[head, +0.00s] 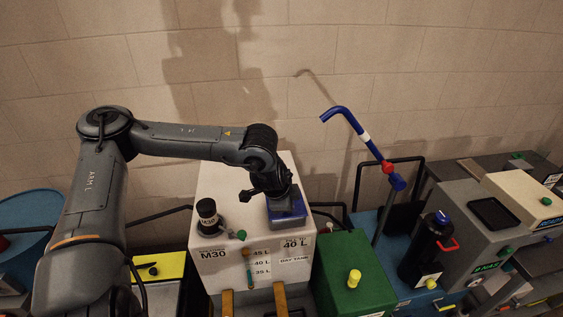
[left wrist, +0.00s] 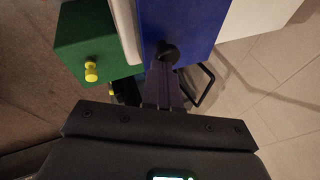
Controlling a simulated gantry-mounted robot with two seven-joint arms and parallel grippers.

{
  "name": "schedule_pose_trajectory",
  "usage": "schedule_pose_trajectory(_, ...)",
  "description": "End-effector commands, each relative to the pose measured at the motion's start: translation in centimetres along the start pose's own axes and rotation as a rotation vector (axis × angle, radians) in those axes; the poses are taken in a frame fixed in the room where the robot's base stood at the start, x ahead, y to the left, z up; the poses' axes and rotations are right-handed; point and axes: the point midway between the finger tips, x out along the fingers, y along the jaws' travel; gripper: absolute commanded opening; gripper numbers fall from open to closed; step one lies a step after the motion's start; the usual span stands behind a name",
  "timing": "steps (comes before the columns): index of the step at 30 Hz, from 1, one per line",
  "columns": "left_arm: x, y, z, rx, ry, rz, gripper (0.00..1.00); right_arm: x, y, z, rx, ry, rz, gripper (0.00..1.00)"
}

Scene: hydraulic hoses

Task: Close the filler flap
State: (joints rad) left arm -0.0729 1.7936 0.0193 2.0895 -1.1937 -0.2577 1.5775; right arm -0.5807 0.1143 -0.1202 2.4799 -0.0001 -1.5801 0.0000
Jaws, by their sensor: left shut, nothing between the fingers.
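The blue filler flap (head: 298,208) is at the right of the white day tank's top (head: 235,258), partly hidden by my left wrist in the head view. In the left wrist view the blue flap (left wrist: 186,28) shows as a large panel with a dark round knob at its near edge. My left gripper (left wrist: 165,78) is shut and empty, its fingertips at or very near the knob; I cannot tell whether they touch it. I cannot tell the flap's exact angle. My right gripper is not in view.
A black capped filler (head: 208,214) stands on the tank's left. A green box with a yellow knob (head: 352,282) is to the right. A blue bent pipe (head: 350,122) and a dark bottle (head: 428,245) stand farther right. The wall is close behind.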

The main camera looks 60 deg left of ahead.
Motion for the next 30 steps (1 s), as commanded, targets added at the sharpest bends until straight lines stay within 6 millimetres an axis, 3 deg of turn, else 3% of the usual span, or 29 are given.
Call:
schedule_pose_trajectory(5,-0.8,-0.3,-0.1,-0.002,-0.001,0.002,0.0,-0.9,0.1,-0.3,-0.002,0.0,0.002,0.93)
schedule_pose_trajectory(13,-4.4,-2.0,-0.8,-0.006,-0.001,-0.002,0.0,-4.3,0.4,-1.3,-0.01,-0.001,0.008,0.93)
schedule_pose_trajectory(30,-12.2,1.3,-1.0,-0.003,-0.002,-0.003,0.0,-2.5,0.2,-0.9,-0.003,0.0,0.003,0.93)
